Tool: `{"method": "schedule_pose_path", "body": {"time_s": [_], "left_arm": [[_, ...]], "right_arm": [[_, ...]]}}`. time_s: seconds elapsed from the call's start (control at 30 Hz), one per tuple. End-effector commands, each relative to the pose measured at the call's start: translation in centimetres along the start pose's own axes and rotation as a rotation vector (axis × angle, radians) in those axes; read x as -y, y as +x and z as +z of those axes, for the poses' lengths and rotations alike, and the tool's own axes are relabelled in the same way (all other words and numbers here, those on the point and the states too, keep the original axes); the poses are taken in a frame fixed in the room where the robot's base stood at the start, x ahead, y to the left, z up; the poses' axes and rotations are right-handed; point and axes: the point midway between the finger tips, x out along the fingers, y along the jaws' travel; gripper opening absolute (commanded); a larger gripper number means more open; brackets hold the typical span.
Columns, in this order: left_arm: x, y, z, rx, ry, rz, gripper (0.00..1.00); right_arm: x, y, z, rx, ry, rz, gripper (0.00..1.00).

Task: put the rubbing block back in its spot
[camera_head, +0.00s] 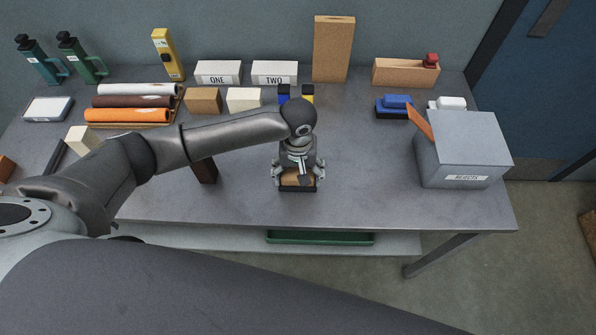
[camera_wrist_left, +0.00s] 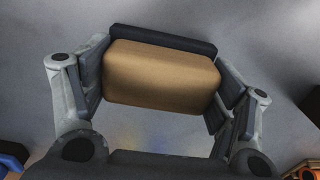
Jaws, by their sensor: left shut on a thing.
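A tan block (camera_head: 297,178) with a dark layer along one side, which looks like the rubbing block, is between the fingers of my left gripper (camera_head: 298,174), over the front middle of the bench. In the left wrist view the tan block (camera_wrist_left: 160,75) fills the space between both fingers, and my left gripper (camera_wrist_left: 160,95) is shut on it. The dark strip (camera_wrist_left: 165,38) shows along its far edge. I cannot tell whether the block touches the bench top. No marked spot for it can be made out. My right gripper is not in view.
A grey rejects bin (camera_head: 463,150) stands at the right with an orange piece (camera_head: 420,121) sticking out. White boxes ONE (camera_head: 218,72) and TWO (camera_head: 274,72), a tall cork-coloured block (camera_head: 333,50) and a wooden box (camera_head: 404,73) line the back. A dark brown block (camera_head: 205,170) stands left of the gripper.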

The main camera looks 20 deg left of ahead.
Motion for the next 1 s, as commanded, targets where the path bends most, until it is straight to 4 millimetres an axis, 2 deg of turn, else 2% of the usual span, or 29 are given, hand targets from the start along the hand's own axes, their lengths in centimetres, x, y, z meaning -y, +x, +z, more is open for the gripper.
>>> {"method": "schedule_pose_path", "body": {"time_s": [0.37,0.4,0.53,0.87,1.0], "left_arm": [[-0.06,0.38,0.02,-0.001,0.001,0.001,0.42],[-0.04,0.40,0.02,-0.001,0.001,0.001,0.85],[-0.03,0.39,0.02,-0.001,0.001,0.000,1.00],[-0.02,0.36,0.01,-0.001,0.001,0.000,1.00],[-0.06,-0.38,-0.05,-0.002,0.000,0.002,1.00]], "right_arm": [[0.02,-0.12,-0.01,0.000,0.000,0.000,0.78],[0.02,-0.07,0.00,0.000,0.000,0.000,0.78],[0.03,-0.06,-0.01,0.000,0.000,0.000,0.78],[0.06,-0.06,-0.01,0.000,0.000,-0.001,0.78],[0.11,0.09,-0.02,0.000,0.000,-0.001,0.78]]}}
